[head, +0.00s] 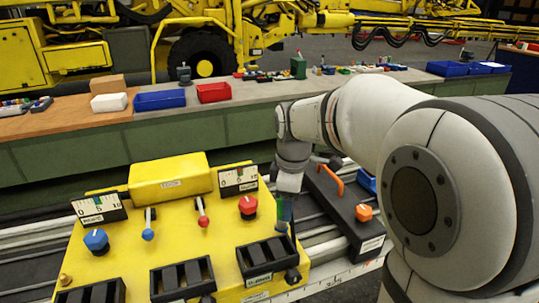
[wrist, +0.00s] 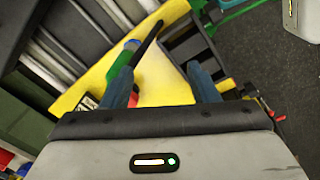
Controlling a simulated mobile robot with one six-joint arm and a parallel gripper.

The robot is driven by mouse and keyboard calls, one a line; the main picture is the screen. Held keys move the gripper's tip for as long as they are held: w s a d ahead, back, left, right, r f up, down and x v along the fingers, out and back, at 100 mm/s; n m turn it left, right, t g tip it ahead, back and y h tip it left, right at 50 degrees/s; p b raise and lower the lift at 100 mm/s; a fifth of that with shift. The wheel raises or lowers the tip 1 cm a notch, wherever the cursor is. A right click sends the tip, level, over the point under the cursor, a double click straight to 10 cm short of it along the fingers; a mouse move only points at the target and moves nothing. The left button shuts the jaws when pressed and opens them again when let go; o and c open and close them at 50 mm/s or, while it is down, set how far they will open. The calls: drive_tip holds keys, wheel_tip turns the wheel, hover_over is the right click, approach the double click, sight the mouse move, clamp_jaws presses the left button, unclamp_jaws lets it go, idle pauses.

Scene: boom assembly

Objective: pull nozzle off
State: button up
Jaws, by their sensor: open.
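My gripper (head: 285,216) points down at the right edge of the yellow control panel (head: 205,240), just right of the red knob (head: 248,206). In the wrist view my gripper (wrist: 161,70) is open, with its two blue-grey fingers apart. A green cylinder with a light blue band (wrist: 123,58), possibly the nozzle, lies beside and partly behind the left finger. A thin black rod (wrist: 149,40) shows next to it, toward the gap between the fingers. I cannot tell whether the cylinder touches the finger. In the head view the gripper mostly hides that spot.
A dark box with an orange handle (head: 329,180) and an orange knob (head: 364,212) stands right of the panel. Levers and a blue knob (head: 96,241) rise from the panel. Behind is a bench with blue bins (head: 160,100) and a red bin (head: 214,92).

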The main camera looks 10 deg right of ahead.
drive_tip(key=w+n, duration=0.2)
drive_tip(key=w+n+p, duration=0.1)
drive_tip(key=w+n, duration=0.1)
drive_tip(key=w, duration=0.1)
drive_tip(key=w+n, duration=0.2)
drive_tip(key=shift+w+r+g+p, duration=0.2)
drive_tip(key=shift+r+g+p, duration=0.1)
drive_tip(key=shift+r+g, duration=0.1)
drive_tip(key=shift+f+n, duration=0.25)
drive_tip(key=shift+n, duration=0.05)
hover_over(281, 225)
drive_tip(key=w, duration=0.2)
drive_tip(key=f, duration=0.7)
drive_tip(key=shift+d+f+p, duration=0.2)
drive_tip(key=shift+d+p, duration=0.1)
drive_tip(key=shift+c, duration=0.2)
